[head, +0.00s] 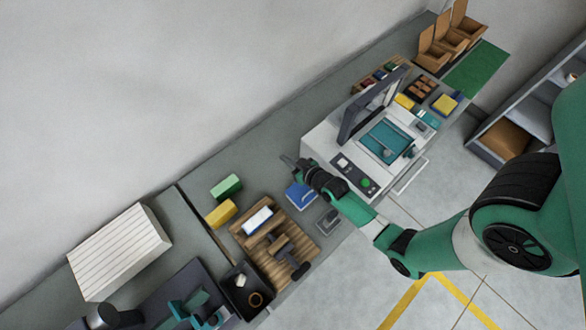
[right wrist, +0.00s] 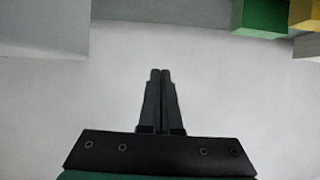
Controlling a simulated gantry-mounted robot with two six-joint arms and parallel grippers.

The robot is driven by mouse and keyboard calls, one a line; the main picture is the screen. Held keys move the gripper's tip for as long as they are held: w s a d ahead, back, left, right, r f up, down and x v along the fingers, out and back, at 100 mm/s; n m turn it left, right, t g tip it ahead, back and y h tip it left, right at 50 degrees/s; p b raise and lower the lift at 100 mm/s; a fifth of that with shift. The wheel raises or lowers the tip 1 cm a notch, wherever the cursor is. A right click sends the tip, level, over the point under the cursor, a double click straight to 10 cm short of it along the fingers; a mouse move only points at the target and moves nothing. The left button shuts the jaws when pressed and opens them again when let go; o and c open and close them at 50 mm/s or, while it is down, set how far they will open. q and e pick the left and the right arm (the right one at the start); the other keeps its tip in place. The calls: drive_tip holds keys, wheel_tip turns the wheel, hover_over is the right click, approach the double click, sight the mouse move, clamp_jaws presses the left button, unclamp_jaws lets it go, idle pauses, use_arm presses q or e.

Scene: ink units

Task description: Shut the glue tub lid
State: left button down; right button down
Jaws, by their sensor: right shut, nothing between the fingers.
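A white unit (head: 320,146) on the bench has a teal tray in its top (head: 385,140) and a dark-framed lid (head: 372,103) that stands raised at its back. I cannot tell for sure whether this unit is the glue tub; no other hinged lid shows clearly. My right gripper (head: 288,161) is left of the unit, near its left front corner, over the bench. In the right wrist view its two fingers (right wrist: 161,75) are together with nothing between them, against a pale blurred surface. My left gripper is not in view.
A blue box (head: 300,196) lies just below my right gripper. Green (head: 226,187) and yellow (head: 221,213) blocks and a wooden slatted board (head: 306,245) are further left. Small boxes, including a yellow one (head: 444,104), stand right of the unit. The wall runs behind the bench.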

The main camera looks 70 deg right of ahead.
drive_tip(key=s+f, duration=0.1)
drive_tip(key=s+a, duration=0.1)
drive_tip(key=f, duration=0.1)
drive_tip(key=shift+s+a+f, duration=0.25)
drive_tip(key=shift+s+f, duration=0.1)
drive_tip(key=shift+s, duration=0.05)
drive_tip(key=shift+s+a+f+b, duration=0.1)
drive_tip(key=shift+s+a+b, duration=0.2)
drive_tip(key=shift+s, duration=0.35)
drive_tip(key=shift+s+a+f+b, duration=0.1)
drive_tip(key=shift+s+a+b, duration=0.1)
drive_tip(key=shift+s+a, duration=0.3)
drive_tip(key=shift+d+r, duration=0.15)
drive_tip(key=shift+d, duration=0.05)
